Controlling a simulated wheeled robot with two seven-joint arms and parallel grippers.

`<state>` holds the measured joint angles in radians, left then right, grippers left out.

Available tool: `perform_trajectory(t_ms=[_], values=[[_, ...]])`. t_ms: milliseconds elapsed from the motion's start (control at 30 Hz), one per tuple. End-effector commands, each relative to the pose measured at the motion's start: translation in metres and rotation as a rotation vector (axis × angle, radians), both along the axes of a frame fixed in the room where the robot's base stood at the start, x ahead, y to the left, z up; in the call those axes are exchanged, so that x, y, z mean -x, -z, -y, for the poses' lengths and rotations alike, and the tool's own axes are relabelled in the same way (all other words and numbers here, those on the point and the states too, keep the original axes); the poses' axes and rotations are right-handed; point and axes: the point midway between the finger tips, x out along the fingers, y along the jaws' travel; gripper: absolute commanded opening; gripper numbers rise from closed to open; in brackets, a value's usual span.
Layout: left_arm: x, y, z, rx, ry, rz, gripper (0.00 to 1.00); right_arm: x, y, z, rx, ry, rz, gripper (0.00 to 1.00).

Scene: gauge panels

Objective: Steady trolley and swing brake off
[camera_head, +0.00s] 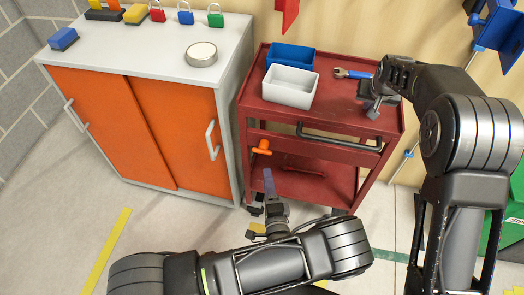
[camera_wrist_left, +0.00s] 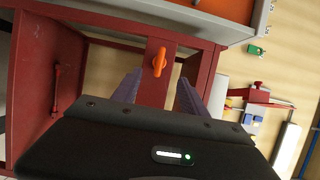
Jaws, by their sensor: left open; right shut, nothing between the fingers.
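The red trolley (camera_head: 385,127) stands right of the cabinet, with a dark push handle (camera_head: 340,142) along its front. The orange brake lever (camera_head: 262,147) is on the trolley's front left, below the top tray; it also shows in the left wrist view (camera_wrist_left: 159,62), upright between my fingers in the picture. My left gripper (camera_head: 268,176) is open just below the lever, its fingers (camera_wrist_left: 158,92) spread either side and short of it. My right gripper (camera_head: 373,106) is shut and empty over the tray's front right corner; I cannot tell whether it touches the trolley.
A blue bin (camera_head: 291,54), a white bin (camera_head: 290,88) and a blue-handled wrench (camera_head: 352,74) sit on the trolley top. The cabinet (camera_head: 150,130) with orange doors stands close on the left, carrying padlocks and a round gauge (camera_head: 201,54). Floor at the lower left is clear.

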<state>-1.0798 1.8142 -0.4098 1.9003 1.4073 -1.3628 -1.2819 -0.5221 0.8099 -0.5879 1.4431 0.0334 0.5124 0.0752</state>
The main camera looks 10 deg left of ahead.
Motion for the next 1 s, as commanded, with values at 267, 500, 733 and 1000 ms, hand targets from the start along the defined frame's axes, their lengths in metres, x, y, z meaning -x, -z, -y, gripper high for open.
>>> perform_trajectory(t_ms=[267,500,733,1000], values=[[-0.018,0.001,-0.008,0.000,-0.001,0.000,0.51,0.002,0.004,0.001,0.001,0.000,-0.009,0.00],[-0.059,0.000,-0.025,0.002,-0.002,0.001,0.51,0.002,0.004,0.001,0.002,0.001,-0.009,0.00],[-0.096,0.000,-0.040,0.001,-0.001,0.000,0.51,0.002,0.004,0.001,0.002,0.001,-0.009,0.00],[-0.111,0.000,-0.046,0.002,0.000,-0.001,0.51,0.002,0.004,0.001,0.002,0.001,-0.010,0.00]])
